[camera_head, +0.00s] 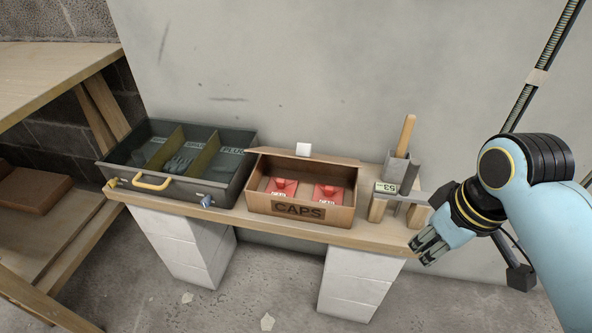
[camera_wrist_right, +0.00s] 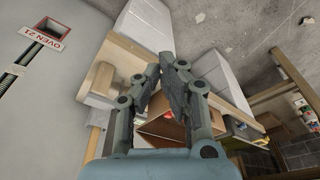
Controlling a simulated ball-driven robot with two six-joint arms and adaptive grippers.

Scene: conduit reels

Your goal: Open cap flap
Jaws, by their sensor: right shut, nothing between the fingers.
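The cardboard box marked CAPS (camera_head: 299,210) stands on the wooden bench. Its flap (camera_head: 270,153) is at the back edge, seen as a thin strip with a white tab (camera_head: 303,148) on it. The front of the box is uncovered and two red packs (camera_head: 329,193) show inside. My right gripper (camera_head: 430,248) is shut and empty, right of the box and off the bench's right end, apart from the box. In the right wrist view its fingers (camera_wrist_right: 172,62) partly hide the box (camera_wrist_right: 166,132). My left gripper is out of view.
A dark metal tray (camera_head: 180,160) with yellow dividers and handle stands left of the box. A metal holder with a wooden handle (camera_head: 405,135) and a 53 label (camera_head: 386,188) stands between box and gripper. The wall (camera_head: 260,60) is close behind the bench (camera_head: 290,230).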

